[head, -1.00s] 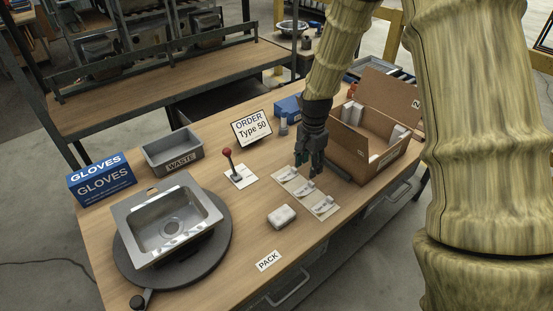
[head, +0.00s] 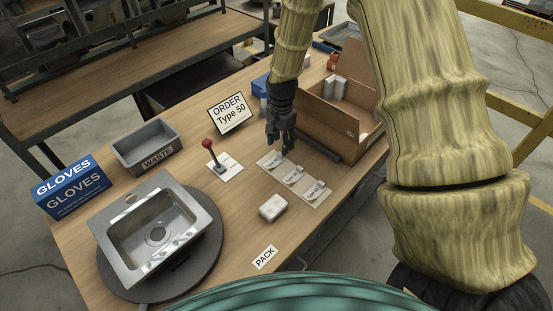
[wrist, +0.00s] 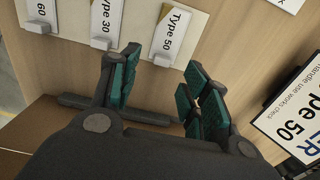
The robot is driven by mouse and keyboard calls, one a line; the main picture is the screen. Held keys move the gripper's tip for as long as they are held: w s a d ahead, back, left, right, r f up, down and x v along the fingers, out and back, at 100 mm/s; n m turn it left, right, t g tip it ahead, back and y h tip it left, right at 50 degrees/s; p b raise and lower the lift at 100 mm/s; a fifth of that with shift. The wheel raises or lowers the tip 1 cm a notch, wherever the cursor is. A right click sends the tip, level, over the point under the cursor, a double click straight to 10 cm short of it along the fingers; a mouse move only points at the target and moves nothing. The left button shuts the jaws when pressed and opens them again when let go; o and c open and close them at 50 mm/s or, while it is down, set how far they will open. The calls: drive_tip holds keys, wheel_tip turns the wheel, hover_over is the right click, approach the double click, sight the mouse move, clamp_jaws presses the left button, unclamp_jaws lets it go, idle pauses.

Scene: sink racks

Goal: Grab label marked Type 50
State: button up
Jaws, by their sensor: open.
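The label marked Type 50 (wrist: 170,34) is a white tag with a tan end on a pale strip in the wrist view. It is the tag nearest the order sign, and in the head view it appears as the upper-left tag (head: 273,160). My gripper (wrist: 161,72) is open, with dark green finger pads apart and nothing between them. In the wrist view its fingertips lie just below the Type 50 label's printed end. In the head view my gripper (head: 281,146) hangs close above the back of the strip. Whether it touches anything cannot be told.
Tags Type 30 (wrist: 103,22) and Type 60 (wrist: 40,12) lie beside it. The order sign (head: 231,113) reads Type 50. A red-knobbed lever (head: 208,145), a white block (head: 272,207) and an open cardboard box (head: 325,123) stand around the strip.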

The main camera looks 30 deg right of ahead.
sight(274, 161)
drive_tip(key=shift+w+d+f, duration=0.1)
drive_tip(key=shift+w+f, duration=0.55)
drive_tip(key=shift+f, duration=0.15)
drive_tip(key=shift+s+d+f+p, duration=0.25)
drive_tip(key=shift+s+f+p, duration=0.35)
drive_tip(key=shift+p, duration=0.25)
drive_tip(key=f, duration=0.1)
drive_tip(key=w+f, duration=0.1)
drive_tip(key=f, duration=0.1)
drive_tip(key=shift+s, duration=0.25)
drive_tip(key=shift+w, duration=0.1)
drive_tip(key=c, duration=0.9)
